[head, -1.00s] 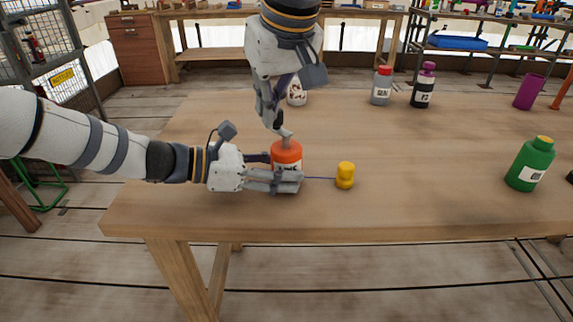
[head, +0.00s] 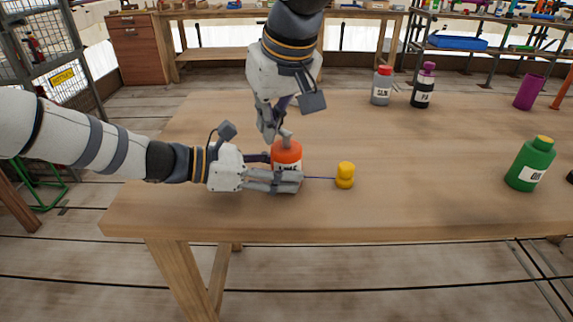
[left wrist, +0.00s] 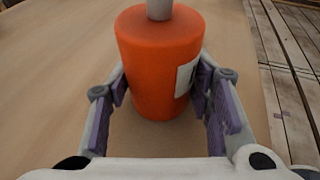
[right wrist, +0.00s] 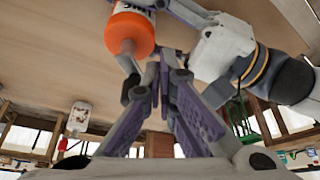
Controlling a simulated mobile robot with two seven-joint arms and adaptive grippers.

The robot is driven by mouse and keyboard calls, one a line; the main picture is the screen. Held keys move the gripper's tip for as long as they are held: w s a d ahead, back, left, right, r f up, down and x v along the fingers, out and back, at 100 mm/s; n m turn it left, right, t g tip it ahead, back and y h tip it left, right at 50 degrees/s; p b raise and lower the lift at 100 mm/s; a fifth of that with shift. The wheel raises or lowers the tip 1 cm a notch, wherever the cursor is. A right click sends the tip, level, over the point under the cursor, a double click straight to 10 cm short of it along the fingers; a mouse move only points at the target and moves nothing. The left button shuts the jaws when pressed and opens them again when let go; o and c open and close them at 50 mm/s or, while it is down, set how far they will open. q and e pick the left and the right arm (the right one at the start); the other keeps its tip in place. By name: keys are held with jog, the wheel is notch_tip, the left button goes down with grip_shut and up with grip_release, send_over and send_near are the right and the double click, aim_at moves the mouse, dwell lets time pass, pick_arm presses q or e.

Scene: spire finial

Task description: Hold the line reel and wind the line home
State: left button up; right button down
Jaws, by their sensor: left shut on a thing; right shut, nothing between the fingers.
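The line reel (head: 287,152) is an orange cylinder with a white label and a grey stub on top, upright on the wooden table. My left gripper (head: 285,182) is shut around its sides, as the left wrist view (left wrist: 160,65) also shows. My right gripper (head: 272,136) is above, shut and empty, its fingertips beside the grey stub (right wrist: 127,48). Whether they touch it I cannot tell. A thin dark line (head: 319,178) runs right from the reel to a small yellow bobbin-shaped piece (head: 345,176) on the table.
A green bottle (head: 531,164) stands at the right of the table. A grey bottle with a red cap (head: 381,86), a dark bottle with a purple cap (head: 424,86) and a purple cup (head: 528,92) stand farther back. The table's middle right is clear. Its front edge is close.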

jog(key=shift+w, duration=0.2)
jog(key=shift+w+d, duration=0.1)
jog(key=shift+w, duration=0.5)
dwell(0.4)
jog(key=shift+w, duration=0.8)
dwell(0.3)
jog(key=shift+w, duration=0.25)
jog(key=shift+s, duration=0.1)
